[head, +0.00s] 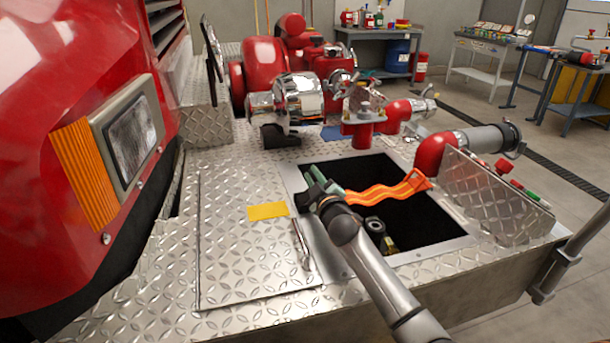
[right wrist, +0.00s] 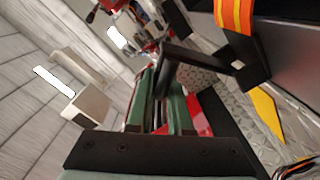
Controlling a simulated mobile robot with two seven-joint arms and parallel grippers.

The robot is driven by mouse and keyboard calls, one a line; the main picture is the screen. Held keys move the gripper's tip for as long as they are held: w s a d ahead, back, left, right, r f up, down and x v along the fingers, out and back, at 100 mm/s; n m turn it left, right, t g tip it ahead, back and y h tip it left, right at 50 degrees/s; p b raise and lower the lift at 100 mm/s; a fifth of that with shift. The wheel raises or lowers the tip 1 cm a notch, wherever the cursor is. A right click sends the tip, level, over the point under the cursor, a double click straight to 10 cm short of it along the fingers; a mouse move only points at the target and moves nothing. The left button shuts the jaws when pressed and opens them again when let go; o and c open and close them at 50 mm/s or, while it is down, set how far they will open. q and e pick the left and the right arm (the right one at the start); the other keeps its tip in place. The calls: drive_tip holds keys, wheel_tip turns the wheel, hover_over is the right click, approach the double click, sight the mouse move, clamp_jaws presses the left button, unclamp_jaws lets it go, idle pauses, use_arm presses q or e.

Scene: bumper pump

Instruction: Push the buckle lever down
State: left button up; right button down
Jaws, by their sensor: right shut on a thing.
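My right gripper (head: 316,180), with green fingers, is over the left edge of the square opening (head: 294,183) in the metal deck. An orange strap (head: 385,193) runs from beside the gripper to a red pipe elbow. In the right wrist view, the black buckle lever (right wrist: 205,57) reaches between the green fingers of the right gripper (right wrist: 160,78), which is shut on it. The orange strap (right wrist: 237,18) passes through the black frame at its right. In the head view the buckle is mostly hidden by the gripper. My left gripper is not in view.
A yellow pad (head: 267,211) and a slim metal handle (head: 301,245) are on the deck left of the opening. A red valve (head: 364,128) stands behind it. A tread-plate box (head: 495,195) stands at the right. The red truck body (head: 50,170) rises at the left.

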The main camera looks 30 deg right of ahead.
drive_tip(key=shift+s+d+f+m, duration=0.1)
drive_tip(key=shift+d+m, duration=0.3)
drive_tip(key=shift+m, duration=0.1)
drive_tip(key=shift+s+d+f+m, duration=0.1)
drive_tip(key=shift+d+m, duration=0.25)
drive_tip(key=shift+m, duration=0.15)
drive_tip(key=shift+d+f+m+p, duration=0.3)
drive_tip(key=shift+d+f+m, duration=0.15)
drive_tip(key=shift+m, duration=0.35)
drive_tip(key=shift+s+d+f+m, duration=0.15)
drive_tip(key=shift+d+f+m, duration=0.2)
drive_tip(key=shift+m, duration=0.45)
drive_tip(key=shift+s+d+f+m, duration=0.1)
drive_tip(key=shift+d+f+m, duration=0.4)
drive_tip(key=shift+m, duration=0.5)
drive_tip(key=shift+a+f, duration=0.1)
drive_tip(key=c, duration=0.9)
unclamp_jaws()
drive_tip(key=shift+f, duration=0.1)
drive_tip(key=shift+o, duration=0.2)
drive_tip(key=shift+a, duration=0.1)
